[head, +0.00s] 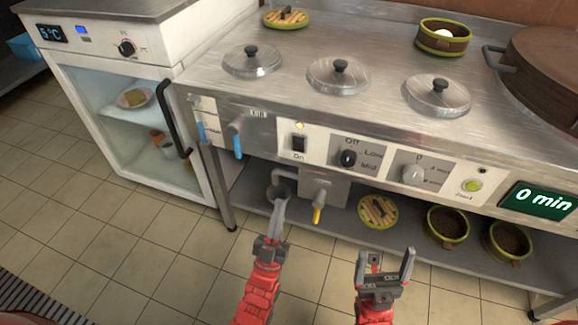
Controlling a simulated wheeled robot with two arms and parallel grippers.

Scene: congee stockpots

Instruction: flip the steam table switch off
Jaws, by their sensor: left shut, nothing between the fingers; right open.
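The steam table (391,83) is a steel counter with three lidded wells and a front control panel. Its black rocker switch (299,143) sits on a white plate with "On" printed below it. A small amber light (299,126) above the switch looks lit. My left gripper (277,205) is shut and empty, pointing up below the panel, under and left of the switch and apart from it. My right gripper (385,262) is open and empty, lower and to the right, in front of the lower shelf.
A black knob (348,158), a grey knob (413,174), a green button (472,186) and a timer display (540,200) line the panel. A yellow-handled drain tap (318,208) hangs below. A glass-door fridge (140,120) stands left. Baskets (447,224) sit on the shelf.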

